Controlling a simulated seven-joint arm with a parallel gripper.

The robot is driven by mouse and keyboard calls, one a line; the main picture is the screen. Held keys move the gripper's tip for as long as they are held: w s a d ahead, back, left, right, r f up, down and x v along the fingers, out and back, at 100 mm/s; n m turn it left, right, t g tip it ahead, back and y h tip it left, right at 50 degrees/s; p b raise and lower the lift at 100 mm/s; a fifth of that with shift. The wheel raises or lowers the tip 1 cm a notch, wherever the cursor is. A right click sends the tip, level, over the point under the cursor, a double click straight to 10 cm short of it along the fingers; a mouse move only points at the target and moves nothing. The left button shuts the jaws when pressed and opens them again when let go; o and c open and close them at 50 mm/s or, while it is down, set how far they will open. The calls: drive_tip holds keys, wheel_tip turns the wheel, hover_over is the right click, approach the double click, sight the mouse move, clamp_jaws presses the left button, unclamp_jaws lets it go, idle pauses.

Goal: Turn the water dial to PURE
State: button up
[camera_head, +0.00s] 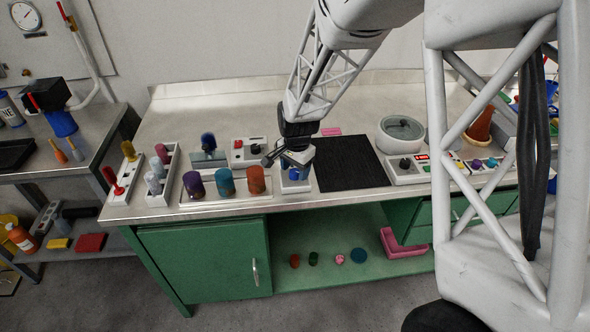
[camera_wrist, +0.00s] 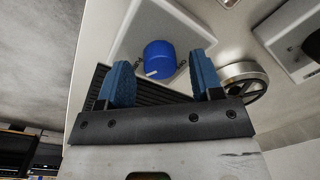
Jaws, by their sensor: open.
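The water dial is a blue round knob with a pale pointer mark (camera_wrist: 160,60) on a light panel, seen in the wrist view between and beyond my fingertips. In the head view the blue dial (camera_head: 294,174) shows partly below my gripper (camera_head: 290,162), at the front of the bench. My gripper also shows in the wrist view (camera_wrist: 165,82), with two blue finger pads apart on either side of the knob. It is open and holds nothing.
A black mat (camera_head: 348,164) lies right of the dial. Purple, teal and orange cylinders (camera_head: 225,182) stand to its left. A white box with a red button (camera_head: 248,152) stands behind left. A round grey device (camera_head: 401,133) and a control box (camera_head: 408,168) are further right.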

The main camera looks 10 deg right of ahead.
sight(296, 172)
drive_tip(key=shift+s+d+r, duration=0.1)
drive_tip(key=shift+s+r, duration=0.05)
drive_tip(key=shift+r, duration=3.45)
drive_tip(key=shift+s+d+r, duration=0.2)
drive_tip(key=shift+s+r, duration=0.2)
drive_tip(key=shift+r, duration=0.1)
drive_tip(key=s+d+r+n, duration=0.3)
drive_tip(key=s+r, duration=0.1)
drive_tip(key=s, duration=0.6)
drive_tip(key=s+d+r+n+t, duration=0.1)
drive_tip(key=s+r, duration=0.4)
drive_tip(key=s, duration=0.6)
drive_tip(key=s+d+r+n+t, duration=0.1)
drive_tip(key=s+d+r+n, duration=0.3)
drive_tip(key=s, duration=0.6)
drive_tip(key=shift+s+d+r+n+h, duration=0.35)
drive_tip(key=shift+r+n, duration=0.15)
drive_tip(key=shift+r, duration=0.25)
